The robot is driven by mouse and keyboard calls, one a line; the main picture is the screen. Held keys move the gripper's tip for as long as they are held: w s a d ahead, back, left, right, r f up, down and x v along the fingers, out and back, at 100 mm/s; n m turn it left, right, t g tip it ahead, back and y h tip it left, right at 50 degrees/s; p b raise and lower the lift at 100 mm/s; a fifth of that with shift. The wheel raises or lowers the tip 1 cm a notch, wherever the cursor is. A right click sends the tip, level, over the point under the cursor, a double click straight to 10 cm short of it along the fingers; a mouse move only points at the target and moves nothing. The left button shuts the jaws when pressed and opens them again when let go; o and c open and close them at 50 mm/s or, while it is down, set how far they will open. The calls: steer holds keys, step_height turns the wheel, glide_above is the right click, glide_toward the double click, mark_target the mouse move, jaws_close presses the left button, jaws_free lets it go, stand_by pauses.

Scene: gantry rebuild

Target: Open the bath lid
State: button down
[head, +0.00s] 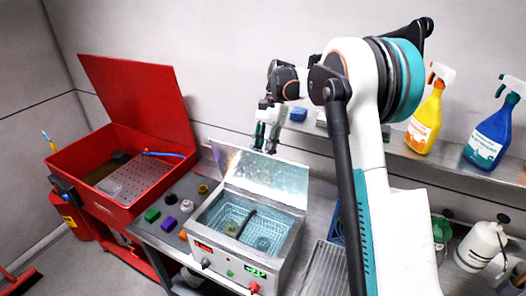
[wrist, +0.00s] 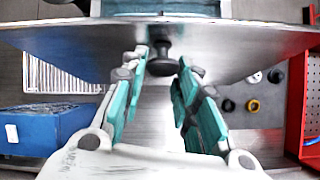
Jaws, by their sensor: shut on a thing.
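The bath lid (head: 250,172) is a shiny metal plate. It stands raised and tilted up at the back of the bath in the head view. The bath (head: 232,268) is a metal box with lit displays on its front and two baskets inside, open to view. In the wrist view the lid (wrist: 228,48) spans the upper part of the picture, with a black knob (wrist: 160,66) on it. My gripper (head: 268,137) is at the lid's upper edge. Its teal fingers (wrist: 163,68) are shut on the knob, one on each side.
A red parts washer (head: 135,70) with its lid up stands at the left. Small coloured blocks and caps (head: 169,223) lie between it and the bath. Spray bottles (head: 427,118) stand on a shelf at the right. A grooved tray (head: 325,272) lies right of the bath.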

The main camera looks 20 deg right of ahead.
steer(key=shift+f, duration=0.2)
steer(key=c, duration=1.7)
jaws_free()
steer(key=o, duration=0.5)
steer(key=shift+w, duration=0.15)
steer(key=shift+c, duration=0.2)
steer(key=shift+w, duration=0.15)
steer(key=v, duration=1.2)
steer(key=shift+s+a, duration=0.1)
steer(key=shift+s, duration=0.15)
